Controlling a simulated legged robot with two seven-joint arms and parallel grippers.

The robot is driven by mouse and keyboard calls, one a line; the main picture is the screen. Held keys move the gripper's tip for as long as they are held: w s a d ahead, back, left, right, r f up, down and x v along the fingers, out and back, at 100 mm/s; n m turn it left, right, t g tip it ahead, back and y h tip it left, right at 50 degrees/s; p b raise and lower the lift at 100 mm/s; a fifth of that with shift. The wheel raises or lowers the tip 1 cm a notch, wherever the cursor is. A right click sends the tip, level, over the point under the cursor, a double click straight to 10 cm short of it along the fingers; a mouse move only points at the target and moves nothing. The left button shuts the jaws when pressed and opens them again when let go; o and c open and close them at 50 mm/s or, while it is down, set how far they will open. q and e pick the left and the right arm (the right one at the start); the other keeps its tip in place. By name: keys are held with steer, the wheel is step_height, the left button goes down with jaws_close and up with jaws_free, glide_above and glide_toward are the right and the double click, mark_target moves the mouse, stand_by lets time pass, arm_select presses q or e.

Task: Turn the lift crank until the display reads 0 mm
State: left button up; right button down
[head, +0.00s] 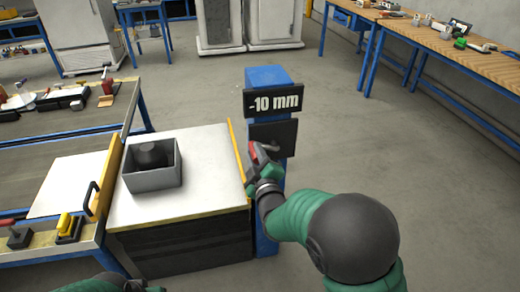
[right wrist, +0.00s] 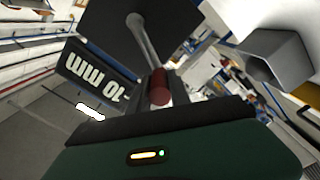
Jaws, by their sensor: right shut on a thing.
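The display (head: 273,101) on the blue post (head: 268,76) reads -10 mm. It also shows tilted in the right wrist view (right wrist: 95,77). Below it is a dark crank plate (head: 275,136). The crank is a grey metal arm (right wrist: 143,40) with a red handle (right wrist: 159,87). My right gripper (right wrist: 161,90) is shut on the red handle, in front of the plate; in the head view it shows beside the post (head: 264,160). Part of the crank is hidden by my gripper there. At the lower left edge a bit of my left arm shows, but its gripper is not in view.
A lift table (head: 200,205) with a white top stands left of the post and bears a grey open box (head: 152,183) with a dark round part inside. A workbench (head: 458,52) with tools is at the upper right. The floor (head: 440,190) on the right is clear.

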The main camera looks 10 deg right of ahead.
steer(key=shift+a+f+n, duration=0.15)
steer(key=shift+f+n, duration=0.75)
steer(key=shift+a+f+n, duration=0.2)
steer(key=shift+f+n, duration=0.7)
steer(key=shift+a+f+n, duration=0.15)
steer(key=shift+f+n, duration=0.75)
steer(key=shift+s, duration=0.1)
steer(key=c, duration=1.2)
jaws_free()
steer(key=shift+d+r, duration=0.1)
